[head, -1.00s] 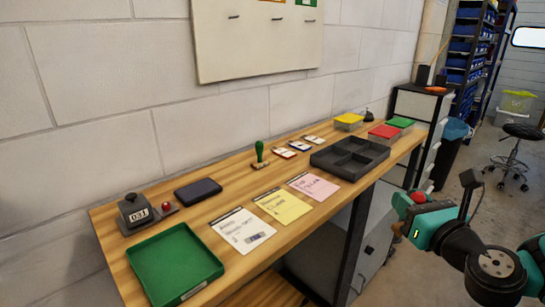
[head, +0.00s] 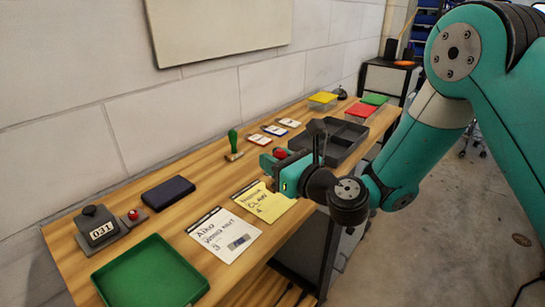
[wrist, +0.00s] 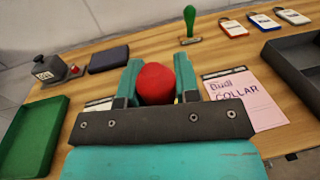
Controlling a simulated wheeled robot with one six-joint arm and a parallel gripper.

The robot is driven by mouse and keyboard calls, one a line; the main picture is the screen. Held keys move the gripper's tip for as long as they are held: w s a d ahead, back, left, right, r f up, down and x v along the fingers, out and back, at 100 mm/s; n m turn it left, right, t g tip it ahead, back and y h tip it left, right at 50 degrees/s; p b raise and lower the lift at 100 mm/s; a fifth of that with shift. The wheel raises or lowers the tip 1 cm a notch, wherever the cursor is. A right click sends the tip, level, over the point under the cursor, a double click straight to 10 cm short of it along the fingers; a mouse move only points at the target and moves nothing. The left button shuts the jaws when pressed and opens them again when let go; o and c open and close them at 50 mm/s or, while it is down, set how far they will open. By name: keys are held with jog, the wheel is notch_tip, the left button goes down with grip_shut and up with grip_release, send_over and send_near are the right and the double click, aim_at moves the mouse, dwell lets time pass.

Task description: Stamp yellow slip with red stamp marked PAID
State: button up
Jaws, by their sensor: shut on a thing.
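The yellow slip (head: 268,208) lies on the wooden bench beside a white slip. It reads "CLAW" and "4" in the head view, and my gripper covers its far part. My gripper (head: 272,168) is above the bench near the slip's far edge, shut on a red stamp (head: 281,153). In the wrist view the round red knob (wrist: 155,84) sits between the two fingers (wrist: 156,86). The stamp's lower part and any PAID marking are hidden. In the wrist view a pink slip (wrist: 245,100) lies right of my gripper.
The white slip (head: 222,232) carries a small printed mark. A green-handled stamp (head: 233,145) stands behind. A dark pad (head: 168,192), a grey counter (head: 97,225) and a green tray (head: 150,275) lie left. A dark divided tray (head: 352,153) lies right.

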jog(key=shift+f+b, duration=2.45)
jog(key=shift+f, duration=0.1)
jog(key=shift+s+f+b, duration=0.1)
jog(key=shift+f+b, duration=0.4)
jog(key=shift+f, duration=0.2)
jog(key=shift+r, duration=0.15)
jog(key=shift+r+p, duration=0.5)
jog(key=shift+p, duration=0.2)
jog(key=shift+r, duration=0.1)
notch_tip(320, 180, up, 5)
jog(key=p, duration=0.5)
